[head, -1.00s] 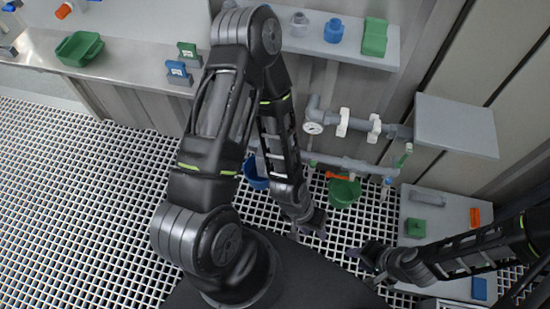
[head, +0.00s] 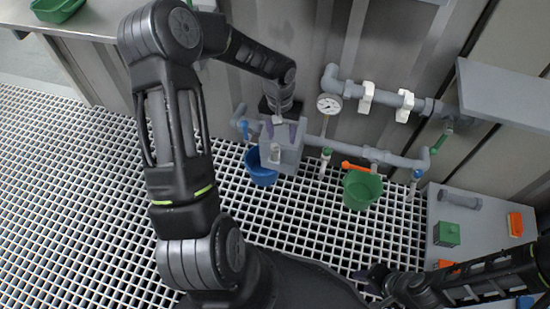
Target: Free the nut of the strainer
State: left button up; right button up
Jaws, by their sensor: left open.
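The strainer seems to be the grey block (head: 290,158) on the lower pipe, with a small pale cylindrical fitting (head: 275,154) on its front. I cannot tell for sure which part is its nut; a small light piece (head: 278,119) shows at the top between my fingers. My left gripper (head: 281,131) is open, pointing down, its two purple-tipped fingers over the top of the block. Whether they touch it is unclear. My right gripper (head: 371,279) is low, near my base, away from the pipes; its fingers are too small and dark to read.
A blue bucket (head: 262,174) stands below the block and a green bucket (head: 361,190) to the right. A gauge (head: 329,104) hangs on the upper pipe. A grey shelf (head: 505,92) juts out at right. The grating at left is clear.

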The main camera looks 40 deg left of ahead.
aim_at(275, 147)
pick_arm(q)
jog(key=shift+a, duration=1.05)
jog(key=shift+a+r+y, duration=0.25)
jog(key=shift+y, duration=0.05)
pick_arm(e)
jog(key=shift+f, duration=0.5)
pick_arm(q)
jog(key=shift+f+b, duration=1.2)
jog(key=shift+f, duration=2.8)
pick_arm(e)
jog(key=shift+w+d+f, duration=0.15)
jog(key=shift+w+f, duration=0.05)
jog(key=shift+f, duration=0.4)
jog(key=shift+w+d+f, duration=0.15)
jog(key=shift+f, duration=0.45)
pick_arm(q)
grip_shut()
